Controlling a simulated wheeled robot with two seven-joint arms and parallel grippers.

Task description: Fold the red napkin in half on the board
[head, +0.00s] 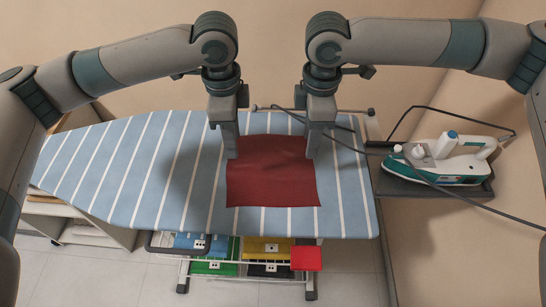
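The red napkin (272,182) lies spread out and roughly square on the blue-and-white striped board (120,175). Its far part passes between my two grippers. My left gripper (231,156) points down at the napkin's left edge. My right gripper (312,156) points down at the napkin's right edge. Both fingertips are at about the same depth on the board. The fingers are seen from behind, so I cannot tell whether either one is closed on the cloth.
A white and teal iron (445,160) rests on a dark tray (440,189) at the board's right end. Its grey cord crosses the board's far right part. Coloured bins, including a red one (306,258), stand under the board. The board's left part is clear.

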